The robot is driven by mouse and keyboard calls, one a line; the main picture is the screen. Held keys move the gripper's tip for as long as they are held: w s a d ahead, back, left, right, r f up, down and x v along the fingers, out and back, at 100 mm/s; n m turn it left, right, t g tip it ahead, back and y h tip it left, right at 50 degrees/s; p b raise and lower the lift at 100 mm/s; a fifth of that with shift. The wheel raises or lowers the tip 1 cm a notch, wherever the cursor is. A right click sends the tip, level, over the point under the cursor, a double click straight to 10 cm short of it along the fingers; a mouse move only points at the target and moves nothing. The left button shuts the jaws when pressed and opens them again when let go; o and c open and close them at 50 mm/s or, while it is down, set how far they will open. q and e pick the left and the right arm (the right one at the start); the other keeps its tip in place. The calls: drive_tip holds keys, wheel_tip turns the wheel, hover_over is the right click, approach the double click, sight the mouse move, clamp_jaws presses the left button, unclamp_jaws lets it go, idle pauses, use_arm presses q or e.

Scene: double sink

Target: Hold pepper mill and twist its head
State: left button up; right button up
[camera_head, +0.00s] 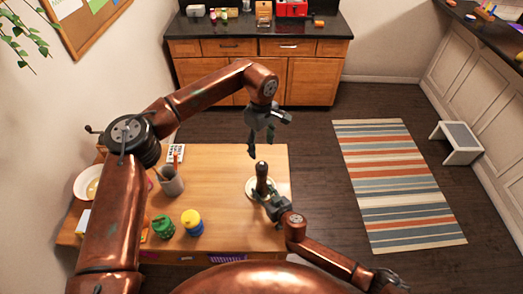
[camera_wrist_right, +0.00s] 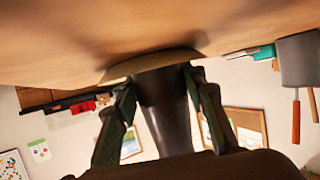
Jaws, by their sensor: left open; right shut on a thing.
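The dark pepper mill (camera_head: 262,177) stands upright on a pale round plate (camera_head: 251,188) near the right edge of the wooden table. My right gripper (camera_head: 272,203) is shut on the mill's lower body from the near side. In the right wrist view, which is upside down, the dark mill (camera_wrist_right: 167,105) stands between the two fingers (camera_wrist_right: 160,95), with the plate's rim (camera_wrist_right: 122,68) at its base. My left gripper (camera_head: 261,145) is open and empty, with its fingers pointing down above and just beyond the mill's head. It appears apart from the mill.
A white plate (camera_head: 89,183) lies at the far left. The table between the jars and mill is clear.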

drive_tip(key=o, duration=1.3)
drive_tip(key=v, duration=1.2)
drive_tip(key=shift+d+f, duration=0.1)
